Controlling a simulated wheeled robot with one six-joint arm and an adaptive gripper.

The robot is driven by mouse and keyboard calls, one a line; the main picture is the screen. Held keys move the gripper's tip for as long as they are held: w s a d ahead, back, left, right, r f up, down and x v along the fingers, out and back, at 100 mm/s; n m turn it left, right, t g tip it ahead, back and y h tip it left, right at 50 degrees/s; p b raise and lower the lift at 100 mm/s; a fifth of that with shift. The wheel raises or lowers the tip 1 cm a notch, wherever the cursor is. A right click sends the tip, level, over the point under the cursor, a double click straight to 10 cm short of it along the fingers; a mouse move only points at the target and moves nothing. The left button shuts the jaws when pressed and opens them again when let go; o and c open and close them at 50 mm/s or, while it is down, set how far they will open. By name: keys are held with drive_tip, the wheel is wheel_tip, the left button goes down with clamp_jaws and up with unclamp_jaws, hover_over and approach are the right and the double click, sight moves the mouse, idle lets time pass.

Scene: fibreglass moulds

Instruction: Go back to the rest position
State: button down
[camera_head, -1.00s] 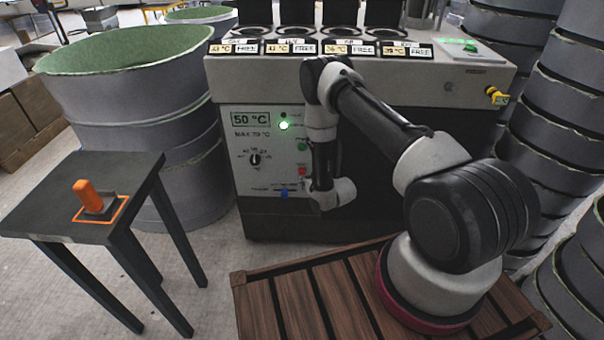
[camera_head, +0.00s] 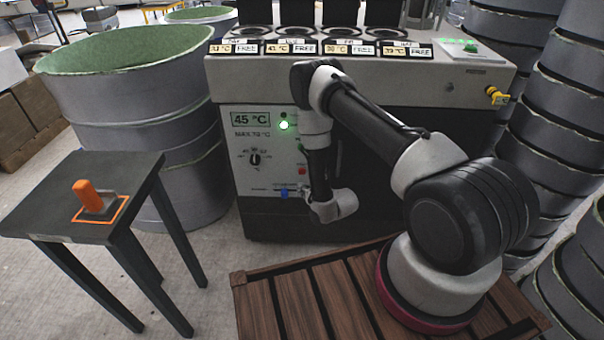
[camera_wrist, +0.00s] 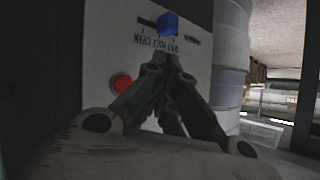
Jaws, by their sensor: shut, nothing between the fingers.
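My gripper (camera_wrist: 172,70) shows in the wrist view with its two fingers drawn together and nothing between them. It points at the white control panel, just below the blue slider knob (camera_wrist: 168,24) in that picture. I cannot tell whether it touches the panel. In the head view my arm reaches over from the right and hangs down in front of the machine (camera_head: 370,85). My wrist is low, to the right of the blue slider knob (camera_head: 284,193); the fingers are hard to make out there.
The panel display (camera_head: 251,119) reads 45 °C beside a lit green lamp. A red button (camera_wrist: 122,83) is close to my gripper. A dark table (camera_head: 50,190) with an orange-handled tool (camera_head: 86,194) stands left. Large grey moulds (camera_head: 150,120) stand behind it; more are stacked right.

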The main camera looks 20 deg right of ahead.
drive_tip(key=shift+f, duration=0.1)
idle(0.3)
drive_tip(key=s+d+f+g+h, duration=0.2)
drive_tip(key=s+f+g, duration=0.15)
drive_tip(key=s, duration=0.35)
drive_tip(key=s+d+f+g+h, duration=0.1)
drive_tip(key=s+d+f+g, duration=0.2)
drive_tip(key=s+g, duration=0.3)
drive_tip(key=s+d+r, duration=0.2)
drive_tip(key=s+r, duration=0.5)
drive_tip(key=r, duration=1.3)
drive_tip(key=s+d+r+t, duration=0.1)
drive_tip(key=s+d+r, duration=0.2)
drive_tip(key=s+r, duration=0.5)
drive_tip(key=s+d+r+m+t+h, duration=0.1)
drive_tip(key=s+d+r, duration=0.2)
drive_tip(key=r, duration=3)
drive_tip(key=s, duration=0.5)
drive_tip(key=shift+r, duration=0.25)
drive_tip(key=shift+s, duration=0.1)
